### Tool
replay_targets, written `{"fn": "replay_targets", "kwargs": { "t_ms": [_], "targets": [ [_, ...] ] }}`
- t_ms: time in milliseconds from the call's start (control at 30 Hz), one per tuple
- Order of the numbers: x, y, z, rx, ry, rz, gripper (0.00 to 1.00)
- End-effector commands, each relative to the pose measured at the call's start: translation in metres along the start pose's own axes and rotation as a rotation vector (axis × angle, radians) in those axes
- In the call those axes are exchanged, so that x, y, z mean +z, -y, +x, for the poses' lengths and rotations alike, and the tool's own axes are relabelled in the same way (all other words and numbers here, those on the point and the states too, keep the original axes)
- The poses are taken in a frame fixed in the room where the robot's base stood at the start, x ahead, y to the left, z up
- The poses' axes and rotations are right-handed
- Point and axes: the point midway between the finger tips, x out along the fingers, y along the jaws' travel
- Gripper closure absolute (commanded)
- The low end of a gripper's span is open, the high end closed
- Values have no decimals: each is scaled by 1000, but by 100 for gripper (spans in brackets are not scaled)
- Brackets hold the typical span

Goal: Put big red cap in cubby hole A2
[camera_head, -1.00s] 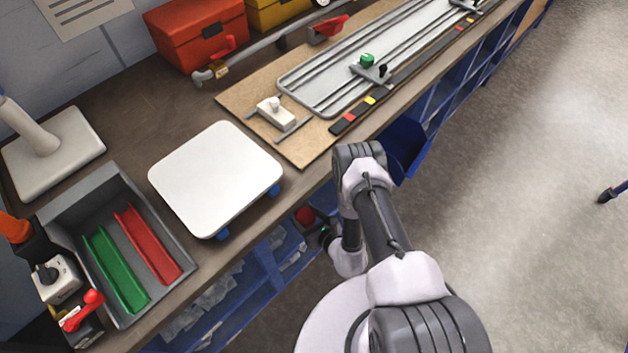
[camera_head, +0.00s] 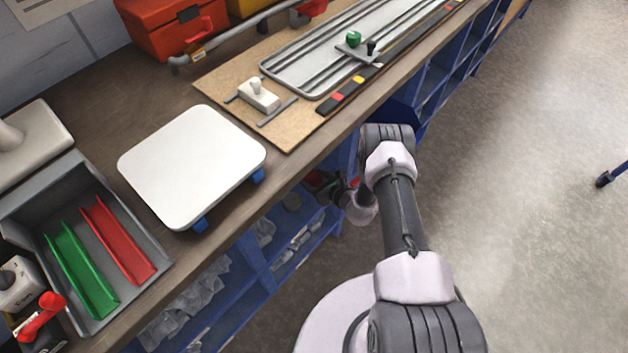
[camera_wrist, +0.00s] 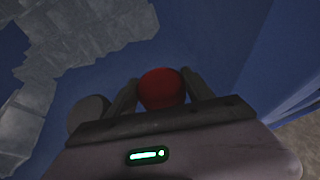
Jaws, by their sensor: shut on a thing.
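The big red cap (camera_wrist: 162,88) is held between the two fingers of my gripper (camera_wrist: 160,92) in the wrist view. My gripper is shut on it inside a shaded blue cubby. In the head view my gripper (camera_head: 330,188) reaches under the worktop's front edge into the blue shelving (camera_head: 262,262), and the cap there is dark and mostly hidden. No cubby labels are readable, so I cannot tell which hole this is.
A grey round thing (camera_wrist: 88,115) sits close left of my gripper, and grey pieces (camera_wrist: 40,60) lie farther left. A blue wall (camera_wrist: 205,45) stands close on the right. The worktop (camera_head: 300,165) overhangs above. Open floor (camera_head: 530,240) lies right.

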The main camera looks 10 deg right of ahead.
Motion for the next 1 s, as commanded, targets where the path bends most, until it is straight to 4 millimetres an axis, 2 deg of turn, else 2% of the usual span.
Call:
{"fn": "replay_targets", "kwargs": {
  "t_ms": [133,167,267,567,633,900,1000],
  "targets": [
    [-4,0,2,0,0,0,84],
    [-4,0,2,0,0,0,38],
    [-3,0,1,0,0,0,18],
    [-2,0,0,0,0,0,18],
    [3,0,-5,-1,-1,1,18],
    [5,1,-80,-3,-2,4,18],
    [4,1,-102,-3,-1,4,18]
  ]
}}
